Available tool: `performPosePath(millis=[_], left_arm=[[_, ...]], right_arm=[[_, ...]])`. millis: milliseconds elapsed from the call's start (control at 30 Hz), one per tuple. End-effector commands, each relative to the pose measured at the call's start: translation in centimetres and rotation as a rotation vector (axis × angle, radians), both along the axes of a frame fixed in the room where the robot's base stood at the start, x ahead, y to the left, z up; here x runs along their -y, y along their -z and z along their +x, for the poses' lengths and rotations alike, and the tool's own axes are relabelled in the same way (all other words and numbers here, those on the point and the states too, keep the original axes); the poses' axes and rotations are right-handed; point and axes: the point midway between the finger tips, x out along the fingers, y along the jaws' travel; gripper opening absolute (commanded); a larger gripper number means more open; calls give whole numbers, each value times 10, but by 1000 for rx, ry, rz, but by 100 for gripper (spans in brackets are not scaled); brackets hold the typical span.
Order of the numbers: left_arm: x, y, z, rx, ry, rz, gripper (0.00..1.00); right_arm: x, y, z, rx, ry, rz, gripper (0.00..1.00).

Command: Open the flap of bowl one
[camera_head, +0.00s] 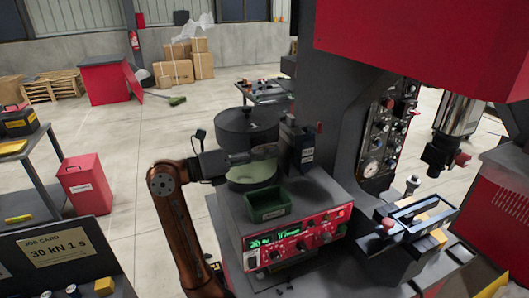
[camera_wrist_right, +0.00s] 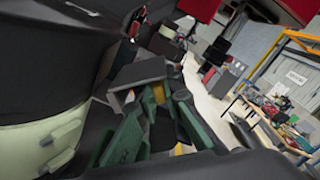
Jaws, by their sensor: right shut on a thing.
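The bowl feeder has a dark round upper part (camera_head: 247,127) and a pale green round part (camera_head: 255,174) below it. In the right wrist view the pale part (camera_wrist_right: 38,132) fills the left side under a dark rim. My right gripper (camera_head: 272,151) reaches across the front of the feeder between these two parts. It is shut on a small dark grey piece, which looks like the flap; the fingers (camera_wrist_right: 158,108) hide most of it. I cannot read a bowl number. My left gripper is not in view.
A green bin (camera_head: 268,204) stands on the feeder's base, just below my right gripper. A dark upright box (camera_head: 298,148) stands close to its right. A red control panel (camera_head: 297,240) is in front, and a large red and grey machine (camera_head: 340,110) rises on the right.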

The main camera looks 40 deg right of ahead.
Motion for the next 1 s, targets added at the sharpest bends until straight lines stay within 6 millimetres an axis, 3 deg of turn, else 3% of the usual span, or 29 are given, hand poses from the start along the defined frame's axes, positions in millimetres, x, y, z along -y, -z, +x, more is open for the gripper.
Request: performPosePath(millis=[500,1000], left_arm=[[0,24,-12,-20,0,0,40],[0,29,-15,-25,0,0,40]], right_arm=[[-2,17,-7,377,0,-89,0],[-2,19,-9,478,-1,-112,0]])
